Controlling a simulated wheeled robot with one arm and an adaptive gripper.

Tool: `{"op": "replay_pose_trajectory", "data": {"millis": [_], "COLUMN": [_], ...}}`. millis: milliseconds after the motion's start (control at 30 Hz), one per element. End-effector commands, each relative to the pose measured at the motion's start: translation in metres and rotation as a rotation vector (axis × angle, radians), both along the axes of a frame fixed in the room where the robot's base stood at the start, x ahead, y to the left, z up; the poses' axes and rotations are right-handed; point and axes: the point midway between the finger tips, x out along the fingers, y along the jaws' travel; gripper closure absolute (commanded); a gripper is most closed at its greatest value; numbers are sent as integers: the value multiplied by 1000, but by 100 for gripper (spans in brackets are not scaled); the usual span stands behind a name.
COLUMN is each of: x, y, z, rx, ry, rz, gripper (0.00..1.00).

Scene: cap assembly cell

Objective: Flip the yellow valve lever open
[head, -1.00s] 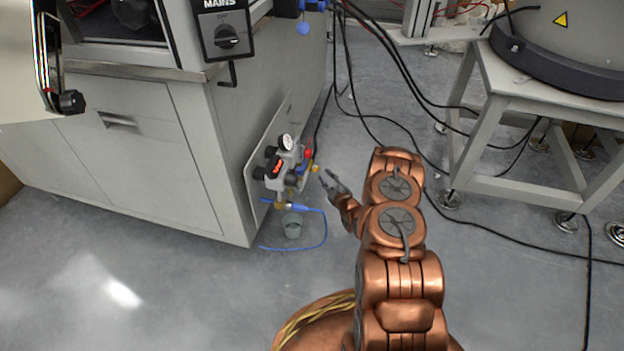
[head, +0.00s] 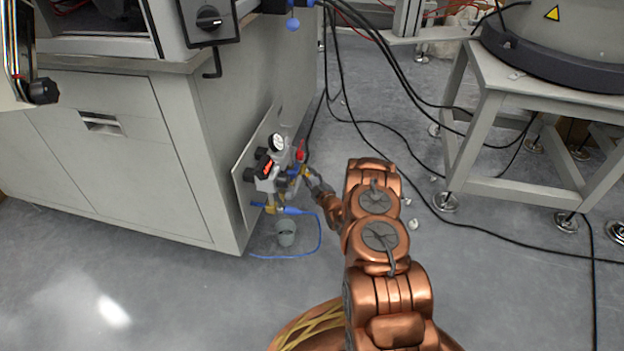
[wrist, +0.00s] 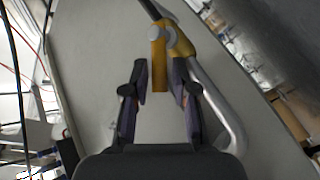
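The yellow valve lever (wrist: 158,68) shows at the top middle of the wrist view, below a round grey pivot (wrist: 161,35). A yellow fitting (wrist: 184,42) and a curved grey pipe (wrist: 220,108) are beside it. My gripper (wrist: 159,76) is open, with one dark fingertip on each side of the lever's free end. Gaps show between the lever and both fingertips. In the head view my gripper (head: 314,184) is at the right side of the valve assembly, and the lever (head: 306,170) is small and partly hard to make out there.
The valve assembly (head: 268,178) with its gauge (head: 276,143) is mounted on a panel at the side of the grey cabinet (head: 130,170). A grey cup (head: 286,231) and a blue hose (head: 321,232) are below. Black cables (head: 385,135) cross the floor toward a metal stand (head: 520,190).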

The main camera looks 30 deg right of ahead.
Motion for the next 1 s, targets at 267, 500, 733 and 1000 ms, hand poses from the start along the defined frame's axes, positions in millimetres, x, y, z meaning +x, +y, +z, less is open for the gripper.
{"op": "replay_pose_trajectory", "data": {"millis": [267, 500, 733, 1000], "x": [1, 1, 1, 1], "y": [0, -1, -1, -1], "z": [1, 1, 0, 1], "rx": [0, 0, 0, -22], "ry": [-1, 0, 0, -27], "rz": [-1, -1, -1, -2], "gripper": [73, 98, 100, 100]}}
